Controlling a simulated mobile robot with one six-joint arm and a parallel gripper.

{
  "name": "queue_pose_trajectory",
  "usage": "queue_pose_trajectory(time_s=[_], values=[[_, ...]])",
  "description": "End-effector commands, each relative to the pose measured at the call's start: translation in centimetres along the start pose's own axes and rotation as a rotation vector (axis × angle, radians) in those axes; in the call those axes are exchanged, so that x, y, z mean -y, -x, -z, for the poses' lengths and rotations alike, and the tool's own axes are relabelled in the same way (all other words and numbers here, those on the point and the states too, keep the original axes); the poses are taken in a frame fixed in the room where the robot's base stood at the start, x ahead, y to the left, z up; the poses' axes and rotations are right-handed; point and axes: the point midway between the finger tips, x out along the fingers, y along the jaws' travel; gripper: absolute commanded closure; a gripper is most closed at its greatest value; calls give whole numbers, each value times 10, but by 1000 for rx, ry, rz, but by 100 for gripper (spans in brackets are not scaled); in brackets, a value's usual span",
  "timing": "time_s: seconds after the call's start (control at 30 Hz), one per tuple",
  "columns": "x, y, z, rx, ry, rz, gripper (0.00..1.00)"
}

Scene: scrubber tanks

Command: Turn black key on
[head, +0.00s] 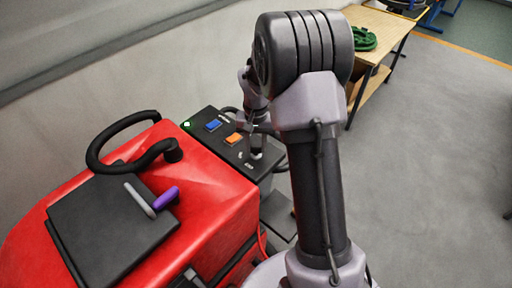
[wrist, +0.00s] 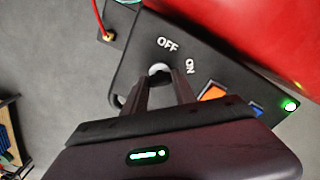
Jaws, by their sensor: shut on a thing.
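The black control panel (head: 206,137) sits on the red machine. In the wrist view the panel (wrist: 140,62) carries the words OFF and ON beside a pale round key switch (wrist: 158,69). My gripper (wrist: 165,80) is at this switch, its two dark fingers reaching down to it. The fingers are shut on the black key, which they mostly hide, so its exact angle cannot be told. In the head view my gripper (head: 257,146) is over the panel's right part, partly behind my arm.
A blue switch (head: 213,125), an orange switch (head: 234,139) and a lit green lamp (head: 187,124) are on the panel. The red machine (head: 215,185) has a black handle (head: 100,150). A wooden table (head: 378,27) with a green coil stands behind; floor at right is clear.

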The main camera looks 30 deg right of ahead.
Motion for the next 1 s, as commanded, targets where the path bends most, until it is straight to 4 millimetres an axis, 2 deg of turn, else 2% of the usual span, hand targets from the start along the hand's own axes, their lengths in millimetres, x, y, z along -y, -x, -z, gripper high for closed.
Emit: queue_pose_trajectory(time_s=[0.4,0.93,0.97,1.0], values=[[0,1,1,-4,-160,0,100],[0,2,1,-4,-182,1,100],[0,2,1,-4,-182,1,63],[0,2,1,-4,-182,1,56]])
